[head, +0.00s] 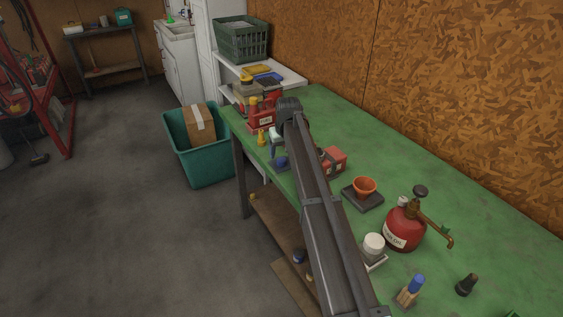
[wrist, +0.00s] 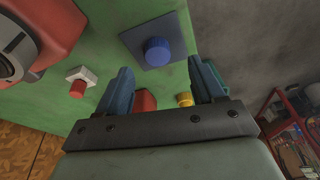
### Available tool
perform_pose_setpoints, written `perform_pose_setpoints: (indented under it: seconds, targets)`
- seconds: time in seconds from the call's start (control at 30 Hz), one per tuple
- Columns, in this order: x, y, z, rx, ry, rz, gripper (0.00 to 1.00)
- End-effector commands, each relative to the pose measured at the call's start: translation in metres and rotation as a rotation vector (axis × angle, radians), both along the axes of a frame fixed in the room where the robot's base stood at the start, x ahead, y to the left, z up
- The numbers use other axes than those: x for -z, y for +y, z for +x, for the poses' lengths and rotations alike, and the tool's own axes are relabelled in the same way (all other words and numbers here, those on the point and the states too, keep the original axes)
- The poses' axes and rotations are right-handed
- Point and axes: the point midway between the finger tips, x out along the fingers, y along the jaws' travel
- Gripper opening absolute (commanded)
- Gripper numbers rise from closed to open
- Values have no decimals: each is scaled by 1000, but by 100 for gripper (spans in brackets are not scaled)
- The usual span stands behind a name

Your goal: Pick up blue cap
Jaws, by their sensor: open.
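The blue cap (wrist: 157,50) is a round ribbed cap on a dark blue square base on the green bench. In the head view the blue cap (head: 281,162) shows small, just left of my arm. My gripper (wrist: 161,78) is open, with its two fingers spread apart and nothing held. In the wrist view the cap appears beyond the fingertips, roughly in line with the gap and apart from both fingers. In the head view my arm covers part of the bench around it.
A red container (wrist: 40,35), a red cap on a white base (wrist: 78,82) and a yellow cap (wrist: 184,99) are nearby. A red box (head: 334,160) stands right of my arm. An orange pot (head: 364,186) and a red oil can (head: 404,228) are nearer. The bench's left edge is close.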

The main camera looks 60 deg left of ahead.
Motion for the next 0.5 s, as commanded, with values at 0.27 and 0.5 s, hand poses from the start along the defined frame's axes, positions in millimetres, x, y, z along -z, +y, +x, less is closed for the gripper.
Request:
perform_pose_setpoints:
  seconds: [0.27, 0.5]
  targets:
    - [33, 9, 5, 0, 0, -2, 68]
    - [45, 11, 6, 0, 0, -1, 68]
